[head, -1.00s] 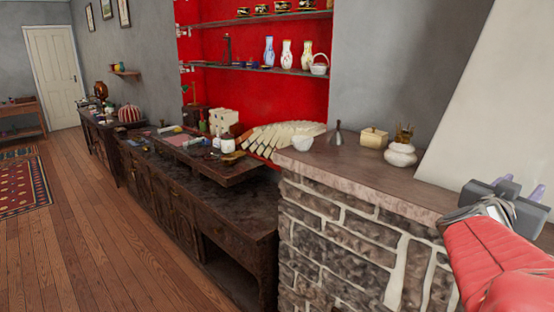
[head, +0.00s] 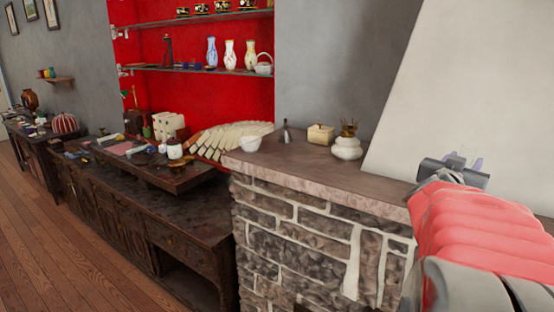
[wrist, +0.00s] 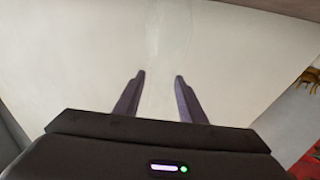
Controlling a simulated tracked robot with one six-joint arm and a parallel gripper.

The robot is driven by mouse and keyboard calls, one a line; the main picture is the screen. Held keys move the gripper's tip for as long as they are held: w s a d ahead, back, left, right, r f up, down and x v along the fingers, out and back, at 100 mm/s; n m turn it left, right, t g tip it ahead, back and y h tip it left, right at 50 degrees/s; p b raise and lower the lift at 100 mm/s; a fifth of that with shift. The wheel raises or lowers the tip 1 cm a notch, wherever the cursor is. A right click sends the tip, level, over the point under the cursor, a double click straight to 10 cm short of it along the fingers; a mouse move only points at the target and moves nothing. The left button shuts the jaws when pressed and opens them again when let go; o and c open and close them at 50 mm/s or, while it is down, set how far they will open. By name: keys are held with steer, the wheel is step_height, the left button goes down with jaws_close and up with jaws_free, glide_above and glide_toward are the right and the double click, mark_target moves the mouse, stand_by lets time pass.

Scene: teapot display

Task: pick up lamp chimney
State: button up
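A faint, clear glass shape, which looks like the lamp chimney (head: 468,152), shows by my fingertips in the head view. In the wrist view a faint see-through outline (wrist: 168,40) lies ahead of the fingers against the pale wall, so its edges are hard to make out. My gripper (head: 470,160) is at the right, beside the white sloping hood above the stone mantel. In the wrist view my gripper (wrist: 159,76) has its two fingers apart with a gap between them. I see no clear contact with the glass.
The mantel top (head: 300,165) holds a white bowl (head: 250,143), a metal funnel (head: 285,134), a cream box (head: 320,134) and a white pot (head: 347,148). The white hood (head: 455,80) rises close behind my gripper. Dark cabinets (head: 150,215) stand at the left.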

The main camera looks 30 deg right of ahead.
steer(key=shift+w+d, duration=0.1)
steer(key=shift+d, duration=0.25)
steer(key=shift+x, duration=2.55)
steer(key=shift+r, duration=0.15)
steer(key=shift+w, duration=0.1)
steer(key=shift+c, duration=0.2)
jaws_close()
